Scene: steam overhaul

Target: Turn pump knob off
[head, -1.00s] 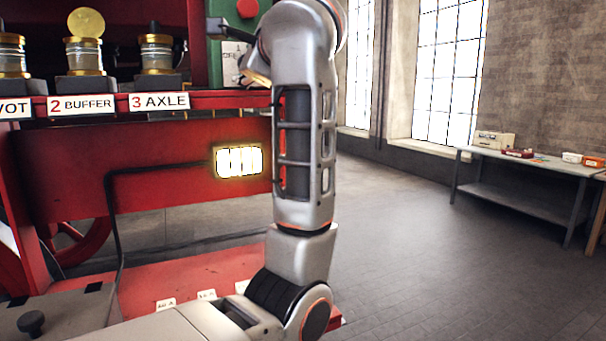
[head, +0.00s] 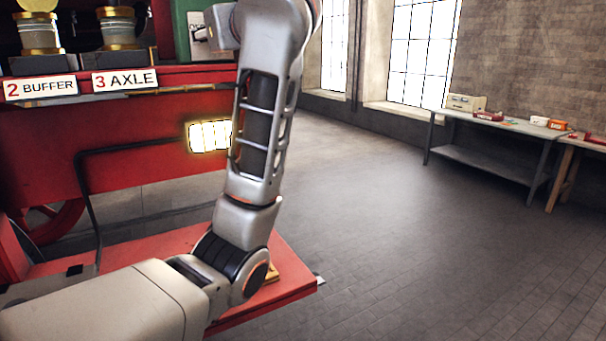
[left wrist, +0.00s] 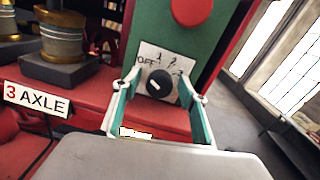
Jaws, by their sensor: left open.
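The pump knob (left wrist: 158,84) is a round black dial with a white pointer mark, in the left wrist view. It sits on a white plate (left wrist: 152,62) marked OFF, 1, 2 and a partly covered mark, on a green panel. I cannot tell for certain which mark the pointer faces. My left gripper (left wrist: 160,79) is open, with one finger on each side of the knob in the picture. Contact with it is not clear. In the head view part of the plate (head: 197,24) shows beside my arm, which hides the fingertips. My right gripper is out of view.
A red button (left wrist: 195,10) is above the knob. A red ledge carries brass-topped jars (head: 118,27) and labels 2 BUFFER and 3 AXLE (head: 125,80). A lit lamp (head: 208,136) is below. A grey workbench (head: 470,147) stands at the right; the floor between is clear.

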